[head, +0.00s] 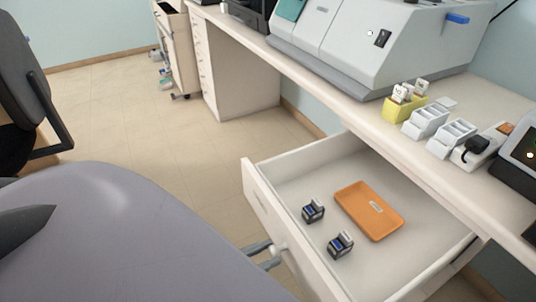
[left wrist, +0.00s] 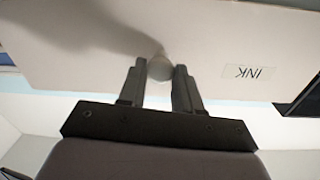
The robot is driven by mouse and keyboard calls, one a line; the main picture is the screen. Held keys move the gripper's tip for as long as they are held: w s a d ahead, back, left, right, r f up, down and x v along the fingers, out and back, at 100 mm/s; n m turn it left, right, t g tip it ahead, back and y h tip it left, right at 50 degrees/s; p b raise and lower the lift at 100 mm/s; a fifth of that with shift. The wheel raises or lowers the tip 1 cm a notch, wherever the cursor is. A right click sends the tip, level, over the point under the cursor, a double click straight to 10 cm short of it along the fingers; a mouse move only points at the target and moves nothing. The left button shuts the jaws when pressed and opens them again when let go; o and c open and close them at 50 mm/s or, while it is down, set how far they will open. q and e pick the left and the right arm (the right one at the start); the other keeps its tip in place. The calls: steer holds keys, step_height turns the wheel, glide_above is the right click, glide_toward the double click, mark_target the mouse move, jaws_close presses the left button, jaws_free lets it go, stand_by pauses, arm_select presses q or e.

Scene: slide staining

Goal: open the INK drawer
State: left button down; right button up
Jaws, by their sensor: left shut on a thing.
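The INK drawer (head: 262,203) is pulled well out from under the counter in the head view, with its inside showing. My left gripper (head: 272,255) is at its front, shut on the round knob (head: 282,248). In the left wrist view the pale knob (left wrist: 160,67) sits between the two dark fingers of the left gripper (left wrist: 159,75). The label reading INK (left wrist: 249,72) appears upside down on the drawer front, right of the knob. My right gripper is not in view.
The counter (head: 440,178) above holds a large grey machine (head: 340,45), a yellow holder (head: 404,109) and white racks. A dark chair (head: 22,85) stands left; floor lies between.

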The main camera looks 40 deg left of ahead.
arm_select(q)
steer(key=c, duration=0.8)
jaws_free()
steer(key=shift+v, duration=3.55)
steer(key=shift+d, duration=0.1)
steer(key=shift+w+d+f+n+g+y+p, duration=0.7)
steer(key=shift+w+d+g+y, duration=0.15)
steer(key=shift+d+g, duration=0.25)
steer(key=shift+w+d+f+n+g+y+p, duration=0.7)
steer(key=shift+w+d+g, duration=0.2)
steer(key=shift+d, duration=0.2)
steer(key=shift+w+d+f+n+g+y+p, duration=0.6)
steer(key=shift+w+d+f+g+y, duration=0.2)
steer(key=shift+d+g, duration=0.3)
